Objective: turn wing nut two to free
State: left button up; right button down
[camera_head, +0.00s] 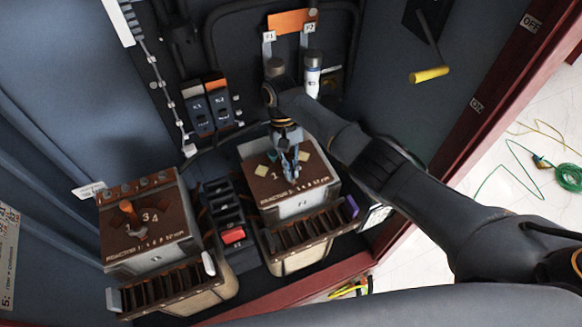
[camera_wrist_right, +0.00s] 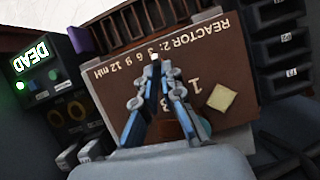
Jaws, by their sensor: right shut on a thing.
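The reactor 2 box (camera_head: 312,172) has a brown top with printed numbers and pale square plates. My right gripper (camera_head: 291,176) points down onto this top. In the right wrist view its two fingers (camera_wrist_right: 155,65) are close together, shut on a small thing. Wing nut two is mostly hidden by the fingers; only a small pale bit shows at the tips. My left gripper is not in view.
The reactor 1 box (camera_head: 160,240) with an orange knob (camera_head: 127,207) stands at left. Black modules with a red switch (camera_head: 233,236) sit between the boxes. Breakers (camera_head: 210,103) stand behind. A lit "DEAD" indicator (camera_wrist_right: 32,56) is beside reactor 2. A yellow handle (camera_head: 430,74) is on the right wall.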

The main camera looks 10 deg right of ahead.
jog(key=shift+s+f, duration=0.3)
jog(key=shift+f, duration=0.05)
jog(key=c, duration=1.5)
grip_release()
jog(key=shift+w, duration=0.1)
jog(key=shift+r, duration=0.15)
jog(key=shift+w+r, duration=0.35)
jog(key=shift+r, duration=0.15)
jog(key=v, duration=1)
jog(key=shift+w+a+r, duration=0.1)
jog(key=shift+w+r, duration=0.05)
jog(key=shift+r, duration=0.2)
jog(key=shift+f, duration=0.1)
